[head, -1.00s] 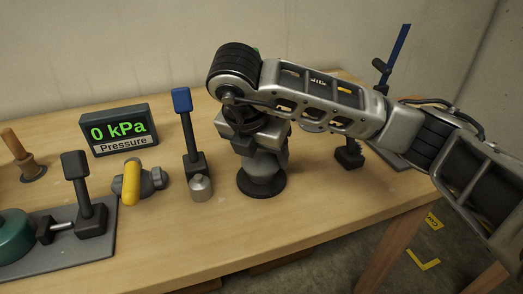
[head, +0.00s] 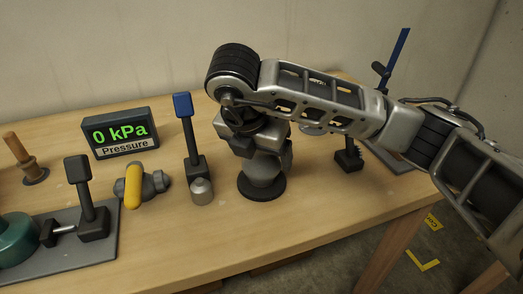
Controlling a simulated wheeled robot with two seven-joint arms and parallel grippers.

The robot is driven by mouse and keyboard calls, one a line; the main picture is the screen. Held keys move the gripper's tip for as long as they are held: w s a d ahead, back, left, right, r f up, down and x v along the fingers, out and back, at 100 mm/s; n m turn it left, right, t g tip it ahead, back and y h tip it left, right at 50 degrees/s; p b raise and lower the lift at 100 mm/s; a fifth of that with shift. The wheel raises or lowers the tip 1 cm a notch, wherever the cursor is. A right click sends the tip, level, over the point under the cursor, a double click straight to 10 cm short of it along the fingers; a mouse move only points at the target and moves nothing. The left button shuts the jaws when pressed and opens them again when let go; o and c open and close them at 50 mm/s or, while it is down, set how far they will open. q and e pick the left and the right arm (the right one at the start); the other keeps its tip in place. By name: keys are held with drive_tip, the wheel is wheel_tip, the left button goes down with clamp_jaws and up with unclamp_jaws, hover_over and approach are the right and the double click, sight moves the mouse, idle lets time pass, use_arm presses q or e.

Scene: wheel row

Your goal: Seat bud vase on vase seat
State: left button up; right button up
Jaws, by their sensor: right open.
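My right gripper (head: 264,152) points down from the wrist, with its jaws open around the upper part of a grey rounded piece, which looks like the bud vase (head: 262,176). The vase stands upright on a dark round disc, which looks like the vase seat (head: 262,191). The gripper and wrist hide the top of the vase. I cannot tell whether a finger still touches it, or exactly how it meets the disc. My left gripper is not in view.
Left of the gripper stand a blue-tipped lever (head: 188,135), a small metal cylinder (head: 201,191), a yellow-handled valve (head: 134,187) and a pressure display (head: 121,133) reading 0 kPa. A dark plate (head: 75,256) holds another lever. The table front (head: 310,220) is clear.

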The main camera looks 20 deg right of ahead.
drive_tip(key=shift+p+v, duration=0.9)
drive_tip(key=shift+v, duration=0.2)
drive_tip(key=shift+r, duration=0.15)
drive_tip(key=o, duration=0.4)
